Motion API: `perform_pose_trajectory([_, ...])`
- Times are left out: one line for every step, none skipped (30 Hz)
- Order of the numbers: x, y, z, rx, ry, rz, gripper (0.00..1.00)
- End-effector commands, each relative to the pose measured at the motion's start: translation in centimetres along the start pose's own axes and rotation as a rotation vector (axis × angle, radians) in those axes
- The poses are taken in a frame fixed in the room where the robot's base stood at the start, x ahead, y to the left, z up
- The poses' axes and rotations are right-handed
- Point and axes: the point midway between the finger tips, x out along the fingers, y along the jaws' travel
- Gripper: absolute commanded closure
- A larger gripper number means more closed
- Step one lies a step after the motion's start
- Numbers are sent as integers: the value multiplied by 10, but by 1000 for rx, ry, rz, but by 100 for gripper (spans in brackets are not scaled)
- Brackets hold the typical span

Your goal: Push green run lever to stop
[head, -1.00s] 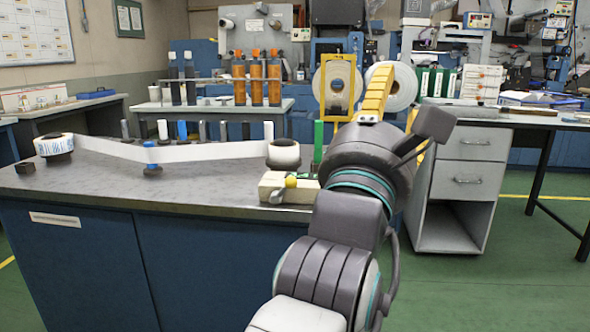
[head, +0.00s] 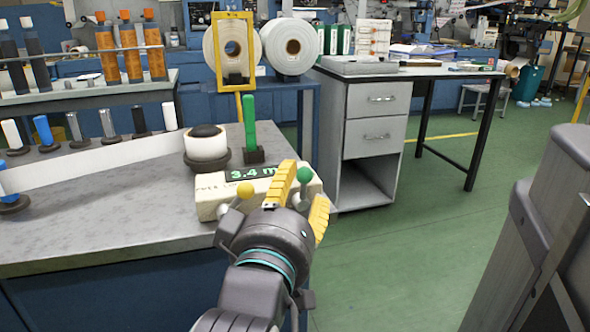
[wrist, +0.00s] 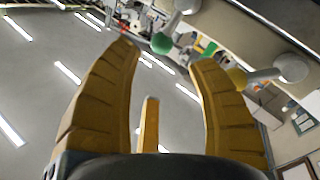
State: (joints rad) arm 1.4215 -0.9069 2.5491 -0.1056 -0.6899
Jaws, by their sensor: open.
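The green run lever shows as a green ball knob (head: 304,174) on a short grey stem at the right end of a cream control box (head: 212,204). In the head view the green knob shows between the fingers. In the wrist view the green knob (wrist: 161,43) lies just beyond the fingertips, between them; the yellow knob (wrist: 237,77) shows behind the right finger. Contact cannot be told.
A green display on the box reads about 3.4 m. A green post (head: 250,122) and a white roll (head: 207,147) stand behind it on the grey bench (head: 120,225). A white web (head: 100,165) runs left from the roll. Green floor (head: 400,260) is open to the right.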

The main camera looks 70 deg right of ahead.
Motion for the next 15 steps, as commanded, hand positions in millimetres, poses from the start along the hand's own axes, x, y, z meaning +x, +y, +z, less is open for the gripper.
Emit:
perform_pose_trajectory([0,-1,1,92,-5,-4,47])
perform_pose_trajectory([0,-2,2,151,-9,-6,47])
perform_pose_trajectory([0,-2,3,228,-14,-9,47])
perform_pose_trajectory([0,-3,4,282,-17,-11,47])
perform_pose_trajectory([0,-3,4,334,-21,-12,47])
perform_pose_trajectory([0,-4,5,399,-24,-13,47])
perform_pose_trajectory([0,-4,5,445,-26,-13,47])
perform_pose_trajectory([0,-4,5,487,-28,-14,47])
perform_pose_trajectory([0,-5,6,539,-30,-14,47])
perform_pose_trajectory([0,-5,6,574,-32,-14,47])
perform_pose_trajectory([0,-5,6,606,-32,-13,47])
perform_pose_trajectory([0,-5,6,644,-33,-13,47])
perform_pose_trajectory([0,-5,6,668,-33,-12,47])
perform_pose_trajectory([0,-5,6,690,-33,-12,47])
perform_pose_trajectory([0,-5,6,714,-34,-12,47])
